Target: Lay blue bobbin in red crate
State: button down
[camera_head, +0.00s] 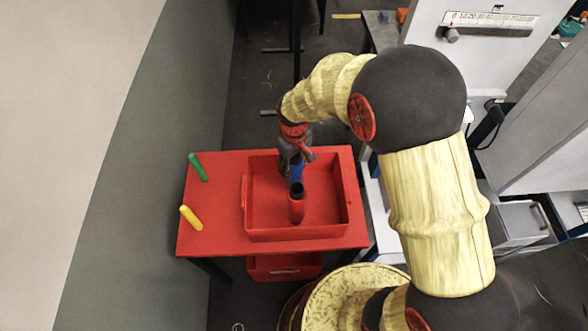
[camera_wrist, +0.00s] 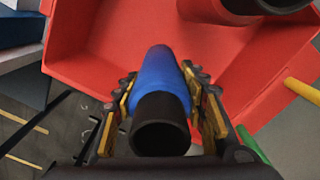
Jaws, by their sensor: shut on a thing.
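The blue bobbin (camera_wrist: 160,80) is between the fingers of my gripper (camera_wrist: 165,105), which is shut on it. In the wrist view its dark open end faces the camera. In the head view a small part of the blue bobbin (camera_head: 297,167) shows below my gripper (camera_head: 292,160), which is over the far part of the red crate (camera_head: 247,205). I cannot tell whether the bobbin touches the crate floor. The crate also fills much of the wrist view (camera_wrist: 90,50). Inside the crate a red bobbin with a dark top (camera_head: 297,208) stands in front of my gripper.
The crate sits on a red table (camera_head: 220,235). A green bobbin (camera_head: 198,167) and a yellow bobbin (camera_head: 190,217) are on the table's left part. The crate's floor has bare room to the left and right of the standing bobbin. Grey machine housings are at the right.

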jog(key=shift+f, duration=0.25)
jog(key=shift+f, duration=0.15)
jog(key=c, duration=1.1)
grip_release()
jog(key=shift+o, duration=0.2)
notch_tip(320, 180, up, 12)
jog(key=shift+r+p, duration=0.25)
jog(key=shift+p, duration=0.85)
